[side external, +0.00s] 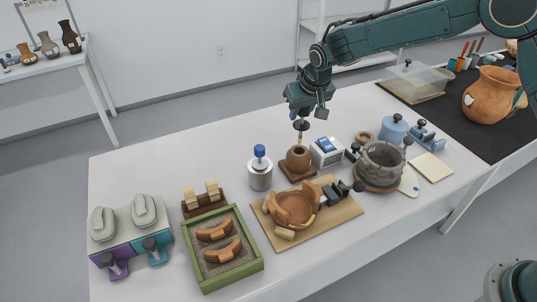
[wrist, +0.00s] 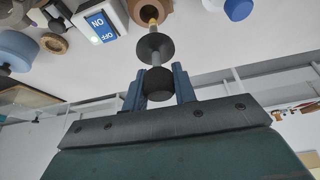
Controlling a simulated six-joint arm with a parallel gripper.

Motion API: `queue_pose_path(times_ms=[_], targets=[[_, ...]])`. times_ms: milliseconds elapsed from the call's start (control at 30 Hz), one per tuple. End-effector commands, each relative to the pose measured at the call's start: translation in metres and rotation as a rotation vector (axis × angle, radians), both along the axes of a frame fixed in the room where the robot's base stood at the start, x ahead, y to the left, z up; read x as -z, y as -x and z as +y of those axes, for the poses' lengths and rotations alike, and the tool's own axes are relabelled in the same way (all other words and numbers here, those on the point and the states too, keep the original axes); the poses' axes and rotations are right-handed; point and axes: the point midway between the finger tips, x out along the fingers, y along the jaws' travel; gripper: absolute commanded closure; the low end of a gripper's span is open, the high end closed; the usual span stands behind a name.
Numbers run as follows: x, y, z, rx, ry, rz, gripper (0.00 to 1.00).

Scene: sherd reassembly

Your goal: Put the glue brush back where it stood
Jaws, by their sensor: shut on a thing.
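My gripper (side external: 301,114) is shut on the glue brush (side external: 300,125) and points down above the small brown pot (side external: 297,159) on its wooden base. The brush hangs upright with its tip end at or just above the pot's mouth; I cannot tell whether the tip is inside. In the wrist view my gripper (wrist: 159,88) has blue fingers on both sides of the brush's black knob. The brush's grey disc (wrist: 155,48) and yellowish lower end show beyond it, by the brown pot (wrist: 138,10). The bristles are hidden or too small to see.
A white-and-blue switch box (side external: 325,152) stands close on the right. A board with a partly assembled bowl (side external: 292,205) lies in front. A grey ribbed vessel (side external: 382,164) stands further right.

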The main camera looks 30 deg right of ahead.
Motion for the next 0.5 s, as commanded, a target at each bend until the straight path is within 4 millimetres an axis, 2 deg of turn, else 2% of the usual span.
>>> queue_pose_path(times_ms=[200,500], targets=[[-0.0012,-0.0104,-0.0085,0.045,-0.010,0.014,0.86],[-0.0008,-0.0111,-0.0092,0.049,-0.010,0.016,0.86]])
